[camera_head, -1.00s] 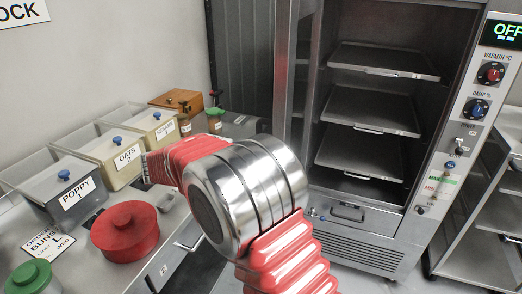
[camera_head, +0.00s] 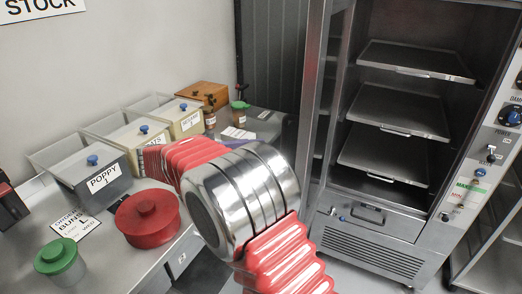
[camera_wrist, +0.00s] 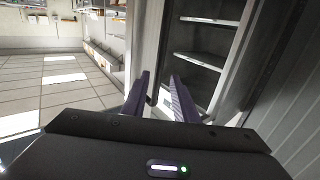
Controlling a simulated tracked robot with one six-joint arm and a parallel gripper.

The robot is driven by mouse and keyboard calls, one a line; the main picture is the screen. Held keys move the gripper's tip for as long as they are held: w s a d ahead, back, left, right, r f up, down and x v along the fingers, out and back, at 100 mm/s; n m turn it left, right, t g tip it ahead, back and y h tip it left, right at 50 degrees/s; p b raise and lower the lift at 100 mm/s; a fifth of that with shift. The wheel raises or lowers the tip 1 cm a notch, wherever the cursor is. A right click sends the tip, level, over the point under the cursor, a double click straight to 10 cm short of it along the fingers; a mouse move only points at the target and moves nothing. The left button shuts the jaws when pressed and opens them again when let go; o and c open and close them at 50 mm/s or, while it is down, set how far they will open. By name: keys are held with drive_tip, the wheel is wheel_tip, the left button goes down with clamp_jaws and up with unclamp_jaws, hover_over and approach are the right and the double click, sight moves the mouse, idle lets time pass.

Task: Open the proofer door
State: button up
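The proofer (camera_head: 375,222) is a tall steel cabinet at the right of the head view. Its front stands open, and several dark trays (camera_head: 400,108) show on its shelves. The proofer door (camera_head: 318,90) appears as a narrow upright panel, swung out at the cabinet's left side and seen nearly edge-on. In the wrist view my gripper (camera_wrist: 160,76) has two purple fingers spread apart with nothing visible held between them. The open cabinet (camera_wrist: 205,45) lies just beyond them, to the right. My arm hides most of the gripper in the head view.
A steel counter at left holds a red pot (camera_head: 148,218), a green-lidded jar (camera_head: 60,262), a POPPY bin (camera_head: 98,178) and other bins. A dark ribbed panel (camera_head: 270,60) stands behind. A rack (camera_head: 490,250) is at far right. Tiled floor (camera_wrist: 50,85) is open at left.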

drive_tip(key=shift+w+d+r, duration=0.15)
drive_tip(key=shift+c, duration=0.8)
drive_tip(key=w+d+r+t, duration=0.2)
drive_tip(key=w+t, duration=0.1)
drive_tip(key=w+r+n+t+y, duration=0.1)
drive_tip(key=w, duration=0.1)
drive_tip(key=shift+w+d+r+t, duration=0.1)
drive_tip(key=shift+d+r+t, duration=0.3)
clamp_jaws()
drive_tip(key=w+a+r+n+t+y, duration=0.2)
drive_tip(key=w+r+n+t+y, duration=0.4)
drive_tip(key=r+n+t+y, duration=0.45)
drive_tip(key=s+d+f+n+g+y, duration=0.1)
drive_tip(key=s+d+f+g+y, duration=0.1)
drive_tip(key=s+f, duration=0.5)
drive_tip(key=s+d+f+n+g+y, duration=0.2)
drive_tip(key=s+d+f+g, duration=0.3)
drive_tip(key=s, duration=1.4)
drive_tip(key=s+d+f+n+g+y, duration=0.2)
drive_tip(key=s+d+f+g, duration=0.2)
drive_tip(key=s+f, duration=0.5)
drive_tip(key=s+g, duration=0.1)
drive_tip(key=s, duration=0.3)
drive_tip(key=shift+d+f, duration=0.25)
drive_tip(key=shift+f, duration=0.05)
